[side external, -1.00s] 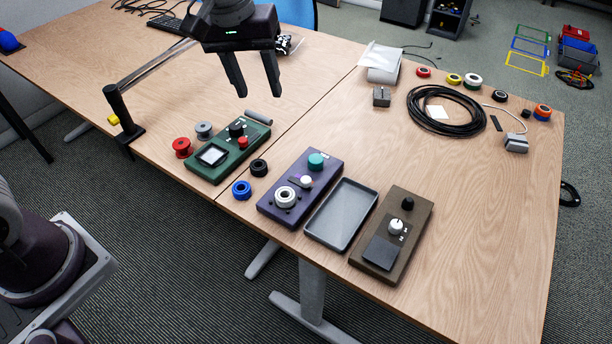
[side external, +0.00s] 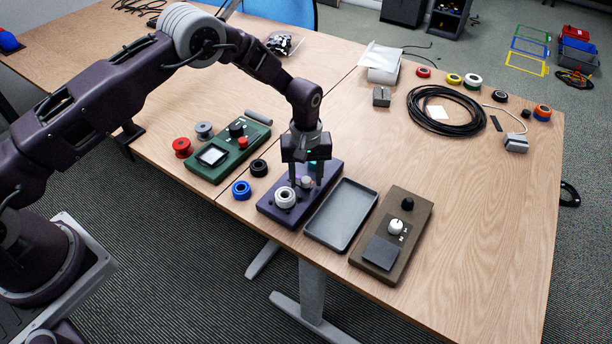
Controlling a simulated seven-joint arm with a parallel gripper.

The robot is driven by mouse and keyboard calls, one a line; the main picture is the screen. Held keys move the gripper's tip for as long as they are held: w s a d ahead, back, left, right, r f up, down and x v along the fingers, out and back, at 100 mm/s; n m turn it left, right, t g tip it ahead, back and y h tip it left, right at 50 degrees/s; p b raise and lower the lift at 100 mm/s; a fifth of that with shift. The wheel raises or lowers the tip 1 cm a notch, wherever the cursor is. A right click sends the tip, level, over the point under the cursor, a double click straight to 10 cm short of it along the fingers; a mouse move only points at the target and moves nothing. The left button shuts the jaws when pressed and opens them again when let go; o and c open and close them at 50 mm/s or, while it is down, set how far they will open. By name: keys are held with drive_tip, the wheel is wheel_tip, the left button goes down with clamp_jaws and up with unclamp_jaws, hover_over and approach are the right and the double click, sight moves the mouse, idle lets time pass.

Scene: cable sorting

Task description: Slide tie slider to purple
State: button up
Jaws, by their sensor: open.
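The purple box (side external: 269,208) lies on the table, with a white ring-shaped knob (side external: 285,197) at its near end and a teal knob (side external: 313,165) towards its far end, mostly hidden behind my gripper. Between them is a small pale slider cap (side external: 306,182), which I take to be the tie slider. My gripper (side external: 306,179) points down over this box, fingers apart, one on each side of the cap. I cannot tell whether either finger touches it. The slider's track and any colour marks are too small or covered to read.
A grey tray (side external: 313,237) stands close to the right of the purple box, then a brown box (side external: 405,263). On the left are a green box (side external: 205,176), a blue ring (side external: 241,190) and a black ring (side external: 259,168). A black cable coil (side external: 412,102) lies farther back.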

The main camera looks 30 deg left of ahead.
clamp_jaws()
idle(1.4)
